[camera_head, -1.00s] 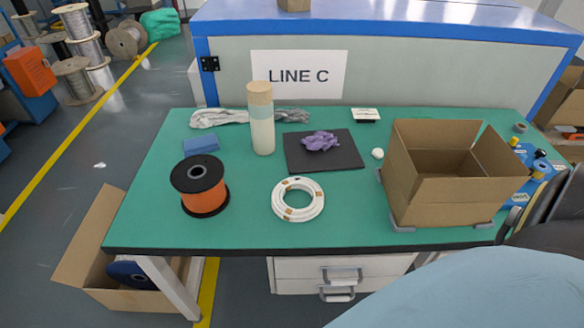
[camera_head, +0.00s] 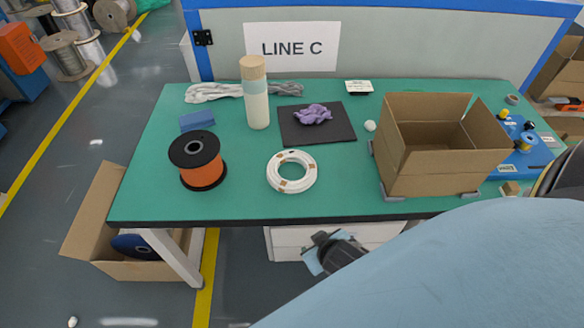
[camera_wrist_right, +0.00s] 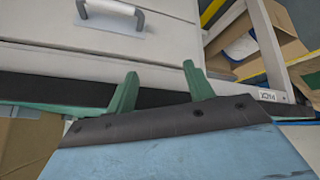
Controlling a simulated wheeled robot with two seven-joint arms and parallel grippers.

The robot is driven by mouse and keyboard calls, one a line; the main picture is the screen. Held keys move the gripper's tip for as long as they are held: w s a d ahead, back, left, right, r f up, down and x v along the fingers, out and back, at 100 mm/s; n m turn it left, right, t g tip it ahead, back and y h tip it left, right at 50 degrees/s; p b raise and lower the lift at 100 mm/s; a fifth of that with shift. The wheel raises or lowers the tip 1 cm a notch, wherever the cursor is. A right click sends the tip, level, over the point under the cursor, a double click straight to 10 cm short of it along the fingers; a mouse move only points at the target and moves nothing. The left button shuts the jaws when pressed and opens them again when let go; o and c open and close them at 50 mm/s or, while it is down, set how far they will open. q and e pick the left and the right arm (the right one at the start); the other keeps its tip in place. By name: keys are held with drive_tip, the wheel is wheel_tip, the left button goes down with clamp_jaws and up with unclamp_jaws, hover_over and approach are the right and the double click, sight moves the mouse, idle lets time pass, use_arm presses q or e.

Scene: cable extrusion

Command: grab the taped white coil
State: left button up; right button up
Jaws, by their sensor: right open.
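The taped white coil (camera_head: 307,181) lies flat near the front middle of the green bench in the head view. It is a ring with tan tape patches and an open centre. My right gripper (camera_wrist_right: 160,88) shows two green fingers, apart and empty, in the wrist view, before the drawers and the bench's dark edge. A dark part of my right arm shows below the bench front in the head view, apart from the coil. The wrist view does not show the coil. My left gripper is not in view.
An orange spool (camera_head: 200,172) stands left of the coil. An open cardboard box (camera_head: 435,170) stands right. A white bottle (camera_head: 257,105) stands behind. Bare bench (camera_head: 245,200) surrounds the coil.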

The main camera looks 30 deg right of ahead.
wheel_tip(320, 180, up, 8)
drive_tip(key=w+m+t, duration=0.1)
drive_tip(key=w+t, duration=0.1)
drive_tip(key=w, duration=0.1)
drive_tip(key=t, duration=0.5)
approach(275, 178)
drive_tip(key=shift+y, duration=0.4)
drive_tip(key=x, duration=0.9)
drive_tip(key=shift+w+d+r+b, duration=0.15)
drive_tip(key=shift+d+b, duration=0.1)
drive_tip(key=shift+b, duration=0.15)
drive_tip(key=shift+c, duration=0.3)
clamp_jaws()
